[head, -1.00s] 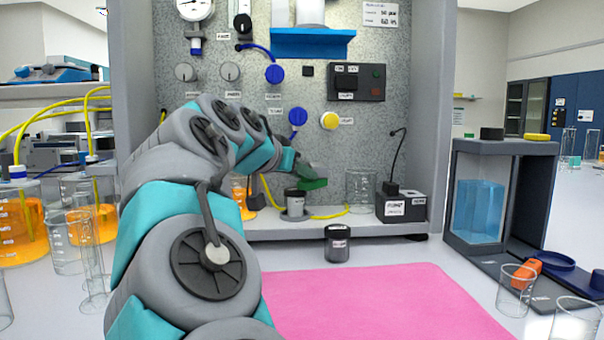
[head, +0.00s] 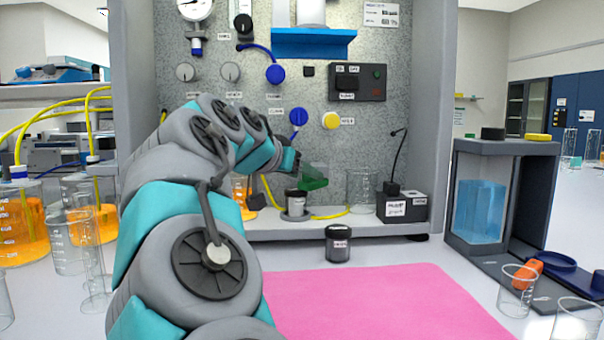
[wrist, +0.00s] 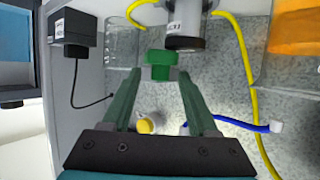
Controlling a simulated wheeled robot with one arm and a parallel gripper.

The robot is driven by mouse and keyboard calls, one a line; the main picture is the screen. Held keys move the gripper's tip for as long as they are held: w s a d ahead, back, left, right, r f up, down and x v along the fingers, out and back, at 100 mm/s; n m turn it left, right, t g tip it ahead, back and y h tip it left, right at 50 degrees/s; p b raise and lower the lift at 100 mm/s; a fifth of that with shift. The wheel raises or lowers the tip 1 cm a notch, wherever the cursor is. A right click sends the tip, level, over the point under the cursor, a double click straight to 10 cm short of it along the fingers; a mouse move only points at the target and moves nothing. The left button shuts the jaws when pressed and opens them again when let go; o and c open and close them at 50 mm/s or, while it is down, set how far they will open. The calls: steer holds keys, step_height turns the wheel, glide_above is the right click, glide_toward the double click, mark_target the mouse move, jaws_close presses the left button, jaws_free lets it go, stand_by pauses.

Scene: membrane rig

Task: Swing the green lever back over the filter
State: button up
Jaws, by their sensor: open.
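The green lever (head: 313,184) is just right of and slightly above the filter (head: 295,201), a small dark cylinder with a white label at the foot of the panel. In the wrist view the lever's green end (wrist: 158,62) lies between the tips of my gripper (wrist: 158,75). The two greenish fingers are spread on either side of it, and I cannot tell whether they touch it. The filter (wrist: 187,28) is beside the lever, up and to the right. In the head view my gripper (head: 314,172) is small and partly blends with the lever.
A glass beaker (head: 361,187) and a dark box with a cable (head: 402,207) stand to the right on the ledge. A yellow tube (head: 330,216) runs along it. A dark jar (head: 338,245) stands in front. The pink mat (head: 375,300) is clear.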

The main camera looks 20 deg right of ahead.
steer(key=v, duration=0.7)
steer(key=shift+s+a+b, duration=0.25)
steer(key=shift+a+b, duration=0.05)
steer(key=shift+b, duration=0.15)
steer(key=shift+r, duration=0.15)
